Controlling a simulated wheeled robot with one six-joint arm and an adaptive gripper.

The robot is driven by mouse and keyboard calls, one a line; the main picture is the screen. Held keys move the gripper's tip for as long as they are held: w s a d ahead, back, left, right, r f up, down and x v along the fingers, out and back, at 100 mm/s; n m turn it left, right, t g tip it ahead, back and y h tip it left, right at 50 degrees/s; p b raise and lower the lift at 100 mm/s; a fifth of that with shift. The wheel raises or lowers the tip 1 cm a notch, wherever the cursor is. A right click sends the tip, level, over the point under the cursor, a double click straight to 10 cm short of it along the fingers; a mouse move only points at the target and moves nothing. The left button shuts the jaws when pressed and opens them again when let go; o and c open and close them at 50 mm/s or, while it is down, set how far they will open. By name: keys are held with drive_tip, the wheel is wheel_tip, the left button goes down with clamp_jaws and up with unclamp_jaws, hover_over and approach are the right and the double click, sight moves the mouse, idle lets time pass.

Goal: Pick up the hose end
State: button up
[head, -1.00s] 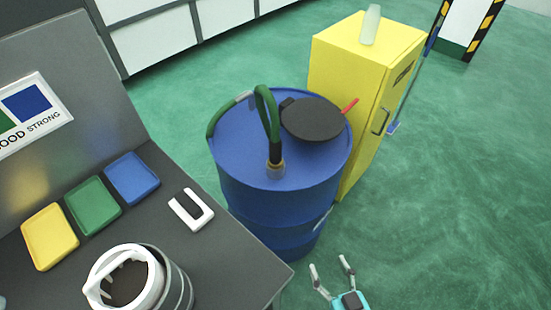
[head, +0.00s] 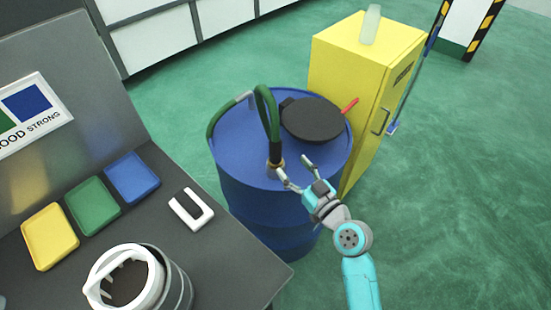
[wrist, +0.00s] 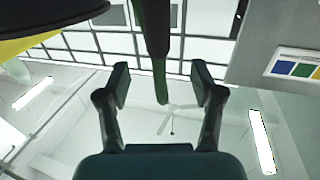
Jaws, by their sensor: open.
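The green hose (head: 264,105) arches over the top of the blue drum (head: 235,150). Its dark end with a brass-coloured collar (head: 275,163) points down at the drum lid near the front. My gripper (head: 293,170) is open and empty at the front right of this hose end, with the left finger close to the collar. Whether they touch I cannot tell. In the wrist view the hose (wrist: 154,40) hangs between and beyond the two open fingers (wrist: 158,84).
A black round lid (head: 312,120) lies on the drum, right of the hose. A yellow cabinet (head: 345,75) stands behind. The grey bench (head: 225,245) on the left holds coloured trays, a white U-shaped piece (head: 191,209) and a round container (head: 175,290). Green floor is clear on the right.

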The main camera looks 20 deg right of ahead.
sight(279, 150)
drive_tip(key=x, duration=0.9)
drive_tip(key=shift+w+d+f, duration=0.1)
drive_tip(key=shift+w+f, duration=0.05)
drive_tip(key=shift+w, duration=0.3)
clamp_jaws()
